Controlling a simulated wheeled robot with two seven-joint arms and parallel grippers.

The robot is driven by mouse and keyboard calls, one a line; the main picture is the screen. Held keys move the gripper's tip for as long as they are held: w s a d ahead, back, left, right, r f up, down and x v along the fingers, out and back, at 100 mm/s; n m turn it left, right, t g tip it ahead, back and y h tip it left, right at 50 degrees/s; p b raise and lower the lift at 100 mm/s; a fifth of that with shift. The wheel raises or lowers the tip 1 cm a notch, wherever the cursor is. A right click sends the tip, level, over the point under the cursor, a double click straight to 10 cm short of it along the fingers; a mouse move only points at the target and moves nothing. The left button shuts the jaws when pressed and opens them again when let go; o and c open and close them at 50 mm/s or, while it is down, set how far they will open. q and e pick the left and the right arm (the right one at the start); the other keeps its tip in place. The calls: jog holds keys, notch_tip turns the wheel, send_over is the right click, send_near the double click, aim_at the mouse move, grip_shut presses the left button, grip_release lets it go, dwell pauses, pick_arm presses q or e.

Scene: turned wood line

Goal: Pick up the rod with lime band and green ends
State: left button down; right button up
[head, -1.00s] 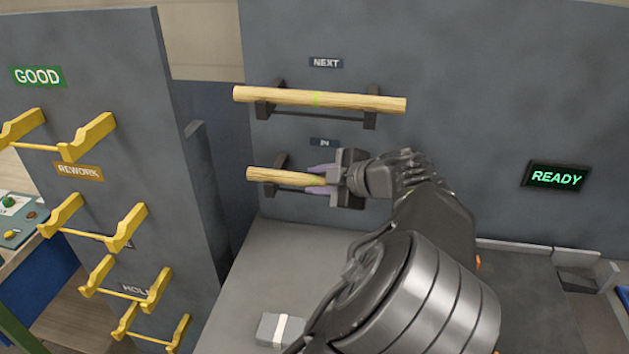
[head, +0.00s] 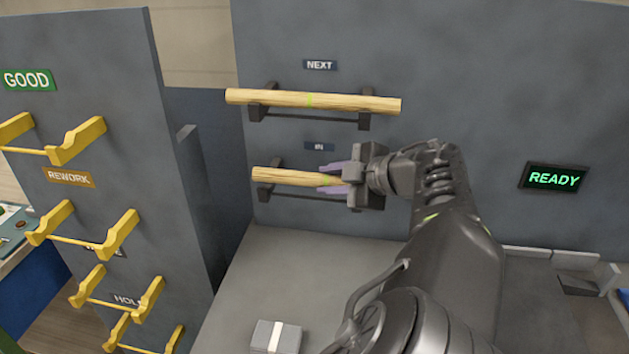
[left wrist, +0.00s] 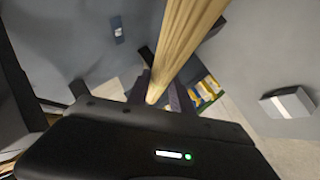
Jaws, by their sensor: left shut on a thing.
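The rod (head: 285,177) is pale wood, at the lower rack marked IN, with a lime tint beside the fingers. Its left end sticks out free; its right part is hidden by my gripper, and I cannot make out green ends. My left gripper (head: 330,180), with purple fingers, is shut on the rod near the lime band. The rod seems slightly off its IN rack (head: 300,196), though I cannot tell if it is fully clear. In the left wrist view the rod (left wrist: 188,42) runs up from between the fingers. My right gripper is not in view.
A similar rod with a lime band (head: 350,103) lies on the upper NEXT rack, close above my gripper. A panel with yellow hooks (head: 80,142) stands at left. A grey block with a white stripe (head: 277,337) lies on the table below. A READY sign (head: 554,178) is at right.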

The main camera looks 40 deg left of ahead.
pick_arm(q)
jog(key=s+d+b, duration=0.1)
jog(key=d+b, duration=0.1)
jog(key=d, duration=1.1)
jog(key=shift+s, duration=0.25)
